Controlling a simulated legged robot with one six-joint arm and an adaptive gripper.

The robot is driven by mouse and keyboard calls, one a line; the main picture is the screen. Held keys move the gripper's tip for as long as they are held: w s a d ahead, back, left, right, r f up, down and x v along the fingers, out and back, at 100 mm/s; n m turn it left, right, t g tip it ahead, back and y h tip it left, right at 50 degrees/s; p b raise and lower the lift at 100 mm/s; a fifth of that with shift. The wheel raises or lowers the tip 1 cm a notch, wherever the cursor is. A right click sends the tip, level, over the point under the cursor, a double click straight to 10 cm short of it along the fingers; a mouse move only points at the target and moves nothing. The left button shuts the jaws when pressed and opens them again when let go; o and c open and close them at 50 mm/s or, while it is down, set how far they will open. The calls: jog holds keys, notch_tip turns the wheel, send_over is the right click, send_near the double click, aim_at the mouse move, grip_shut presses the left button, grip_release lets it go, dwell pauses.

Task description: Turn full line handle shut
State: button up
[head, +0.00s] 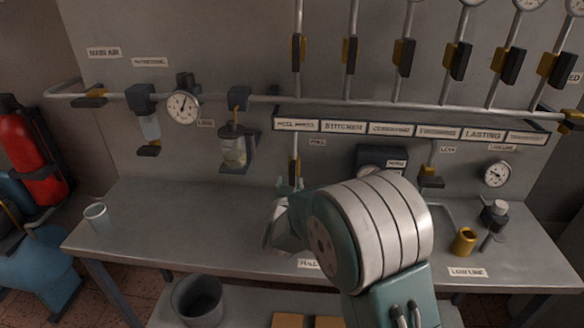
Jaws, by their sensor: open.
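A vertical drop pipe comes down from the main pipe at centre, beside a small label that appears to read "FULL". A yellow valve handle (295,168) sits on this pipe, roughly in line with it. My gripper (281,226) is open, just below this handle, at the left end of my arm. My arm hides the bench behind it and part of a bench-edge label (308,263). I cannot tell whether the gripper touches the pipe. The label on the right of the bench edge reads "LOW LINE" (467,272).
Several yellow-and-black valves hang above a row of labels (408,130). A round gauge (183,106) and a glass bowl (234,150) are to the left. A cup (96,216) stands on the left of the bench (165,225). A brass cylinder (465,241) stands right. The bench's left half is mostly clear.

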aim_at(292, 170)
jog(key=w, duration=0.7)
jog(key=shift+d, duration=0.1)
grip_shut()
